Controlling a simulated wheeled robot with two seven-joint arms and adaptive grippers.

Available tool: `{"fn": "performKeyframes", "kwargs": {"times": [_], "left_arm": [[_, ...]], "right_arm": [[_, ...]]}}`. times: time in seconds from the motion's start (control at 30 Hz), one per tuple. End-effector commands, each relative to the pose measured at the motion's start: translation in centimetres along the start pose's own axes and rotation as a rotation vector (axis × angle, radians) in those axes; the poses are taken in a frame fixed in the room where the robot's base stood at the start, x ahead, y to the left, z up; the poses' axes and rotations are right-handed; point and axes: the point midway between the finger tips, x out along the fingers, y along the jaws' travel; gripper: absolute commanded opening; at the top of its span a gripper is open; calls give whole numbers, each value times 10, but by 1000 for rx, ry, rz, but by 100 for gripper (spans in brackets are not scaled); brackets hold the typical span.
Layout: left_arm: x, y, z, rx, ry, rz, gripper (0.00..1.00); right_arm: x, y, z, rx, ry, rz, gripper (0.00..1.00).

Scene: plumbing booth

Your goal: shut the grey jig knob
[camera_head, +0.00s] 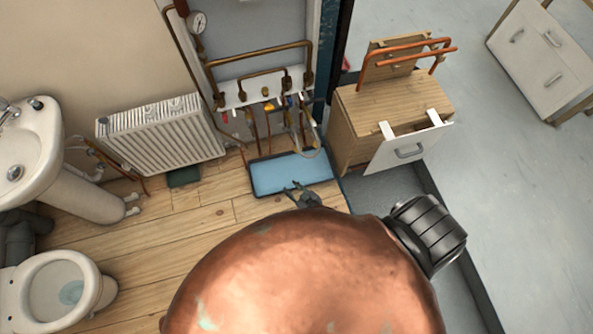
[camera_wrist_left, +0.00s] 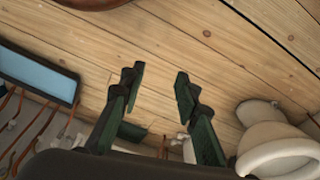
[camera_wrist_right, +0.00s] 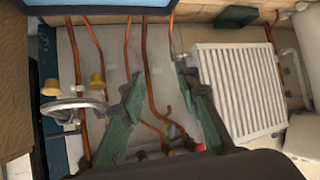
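The pipe jig is a white board (camera_head: 262,88) on the wall with brown pipes and several small coloured knobs. I cannot pick out a grey knob for sure. In the right wrist view a red knob (camera_wrist_right: 199,147), yellow knobs (camera_wrist_right: 97,82) and a grey loop-shaped fitting (camera_wrist_right: 75,104) show. My right gripper (camera_head: 303,193) is over the near edge of the blue tray, below the jig in the picture; in its wrist view its fingers (camera_wrist_right: 160,88) are apart and empty. My left gripper (camera_wrist_left: 157,80) is open and empty above the floorboards; the head view does not show it.
A blue tray (camera_head: 264,177) lies on the floor under the pipes. A toilet (camera_head: 60,285) and basin (camera_head: 25,150) are at far left.

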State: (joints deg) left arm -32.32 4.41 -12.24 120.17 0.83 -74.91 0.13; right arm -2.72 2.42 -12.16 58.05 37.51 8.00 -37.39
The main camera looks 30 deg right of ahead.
Motion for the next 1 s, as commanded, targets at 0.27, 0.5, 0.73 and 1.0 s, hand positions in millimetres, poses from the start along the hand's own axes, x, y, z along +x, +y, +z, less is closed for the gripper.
{"fn": "performKeyframes", "kwargs": {"times": [0.27, 0.5, 0.73, 1.0], "left_arm": [[-9, 0, -3, 0, 5, 0, 30], [-9, 0, -3, 0, 5, 0, 30], [13, 0, 3, 3, -6, -1, 30], [135, -7, 60, 24, -52, -12, 30]], "right_arm": [[-13, 1, 15, 0, -45, -12, 30], [-13, 1, 17, 0, -47, -12, 30], [-22, 1, 38, -1, -87, -20, 30], [-87, 2, 166, 7, -352, -60, 30]]}}
